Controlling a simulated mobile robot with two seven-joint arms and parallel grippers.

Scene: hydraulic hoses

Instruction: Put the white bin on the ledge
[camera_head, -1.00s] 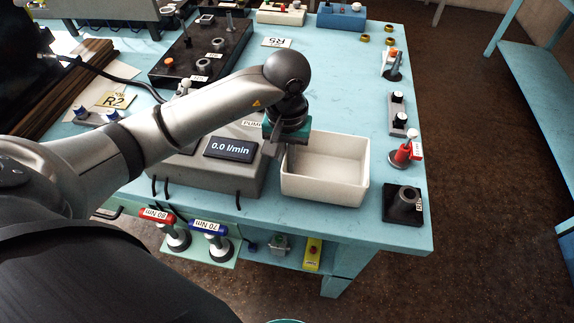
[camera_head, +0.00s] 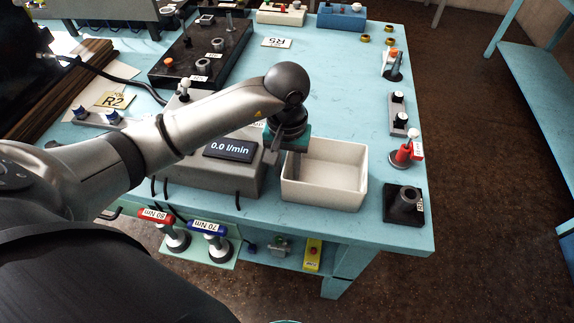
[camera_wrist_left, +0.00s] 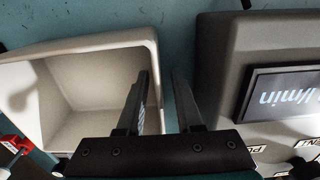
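The white bin (camera_head: 340,190) stands upright and empty on the blue table, right of the grey pump box. My left gripper (camera_head: 281,160) points down at the bin's left wall. In the left wrist view, the gripper (camera_wrist_left: 162,75) is open, with the bin's rim (camera_wrist_left: 80,45) running between its two fingers. One finger is over the bin's inside and the other is in the gap beside the pump box. I see space between the fingers and do not see them pinching the wall. My right gripper is out of view. I cannot tell which surface is the ledge.
The grey pump box (camera_head: 215,178), with a display reading 0.0 l/min, stands close left of the bin. A black socket block (camera_head: 403,205) and a red-handled part (camera_head: 402,153) stand to its right. A blue bench (camera_head: 540,90) stands across the floor on the right.

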